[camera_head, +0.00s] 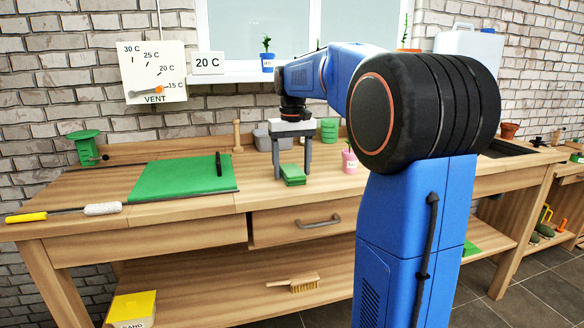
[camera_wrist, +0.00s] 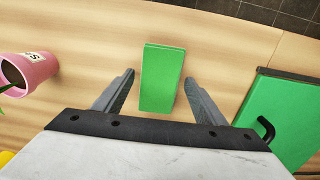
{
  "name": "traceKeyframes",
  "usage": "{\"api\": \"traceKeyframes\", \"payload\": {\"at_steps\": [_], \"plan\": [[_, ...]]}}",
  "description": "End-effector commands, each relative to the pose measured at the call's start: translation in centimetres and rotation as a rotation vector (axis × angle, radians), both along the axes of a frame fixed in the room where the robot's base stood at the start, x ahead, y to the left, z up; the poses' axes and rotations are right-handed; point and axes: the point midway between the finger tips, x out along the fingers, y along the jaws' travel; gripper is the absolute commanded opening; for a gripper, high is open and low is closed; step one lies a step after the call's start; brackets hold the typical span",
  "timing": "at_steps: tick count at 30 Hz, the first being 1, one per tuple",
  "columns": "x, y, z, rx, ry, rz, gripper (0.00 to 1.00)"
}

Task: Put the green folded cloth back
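The green folded cloth (camera_head: 292,174) lies on the wooden bench top (camera_head: 262,180), near its front edge above a drawer. In the wrist view the cloth (camera_wrist: 162,78) is a flat green block between the two fingers. My gripper (camera_head: 291,173) points down at the cloth. In the wrist view my gripper (camera_wrist: 158,85) is open, with a gap between each finger and the cloth. Whether the fingertips reach down to the cloth's height is hard to tell.
A green mat (camera_head: 180,178) with a dark handle-like item lies to the left. A pink pot (camera_head: 349,162) stands close on the right. A grey tub (camera_head: 270,139), a green pot (camera_head: 329,129) and a wooden peg (camera_head: 237,137) stand behind. A brush (camera_head: 295,283) lies on the lower shelf.

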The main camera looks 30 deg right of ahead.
Motion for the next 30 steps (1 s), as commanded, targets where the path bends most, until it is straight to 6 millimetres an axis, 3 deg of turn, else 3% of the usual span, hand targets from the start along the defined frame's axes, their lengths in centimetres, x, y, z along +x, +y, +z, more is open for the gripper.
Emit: {"api": "traceKeyframes", "payload": {"at_steps": [5, 10, 24, 30], "plan": [[0.0, 0.0, 0.1, 0.000, 0.000, 0.000, 0.65], [0.1, 0.0, 1.5, -0.001, -0.002, 0.000, 0.65], [0.1, 0.0, 9.9, -0.001, -0.002, 0.000, 0.65], [0.0, 0.0, 11.8, 0.000, -0.001, 0.000, 0.65]]}}
